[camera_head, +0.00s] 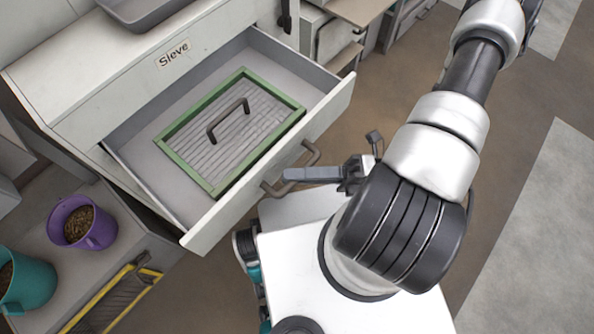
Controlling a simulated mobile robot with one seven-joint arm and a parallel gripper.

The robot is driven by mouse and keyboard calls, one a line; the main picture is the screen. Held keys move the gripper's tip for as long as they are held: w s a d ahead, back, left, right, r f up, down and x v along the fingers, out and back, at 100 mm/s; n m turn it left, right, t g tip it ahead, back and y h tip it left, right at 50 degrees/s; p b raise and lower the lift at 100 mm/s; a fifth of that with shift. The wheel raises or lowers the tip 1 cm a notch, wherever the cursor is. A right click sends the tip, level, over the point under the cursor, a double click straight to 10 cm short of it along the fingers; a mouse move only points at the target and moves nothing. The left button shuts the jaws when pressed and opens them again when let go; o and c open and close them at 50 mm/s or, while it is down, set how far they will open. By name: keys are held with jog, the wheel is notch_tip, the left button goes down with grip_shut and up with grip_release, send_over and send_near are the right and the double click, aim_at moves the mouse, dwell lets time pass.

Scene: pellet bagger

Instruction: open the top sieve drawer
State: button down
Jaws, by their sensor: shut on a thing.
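The top sieve drawer (326,112) is pulled well out of the grey cabinet labelled "Sieve". A green-framed sieve (188,172) with a dark handle on top lies flat inside it. The drawer's bar handle (309,158) is on its front panel. My gripper (291,175) reaches from the right to this handle, and its fingers are shut on it. The far finger is partly hidden, so the exact contact is hard to see.
A purple pot (98,232) and a teal mug (30,285), both with brown pellets, stand on a lower shelf at left. A yellow-edged rack (90,300) is beside them. A grey tray (143,12) sits on top of the cabinet. Floor is open at right.

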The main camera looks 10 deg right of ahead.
jog(key=c, duration=1.8)
grip_release()
jog(key=shift+o, duration=0.2)
jog(key=shift+d, duration=0.1)
jog(key=s+d+f, duration=0.2)
jog(key=d, duration=1.5)
jog(key=shift+s+f, duration=0.2)
jog(key=shift+s, duration=0.05)
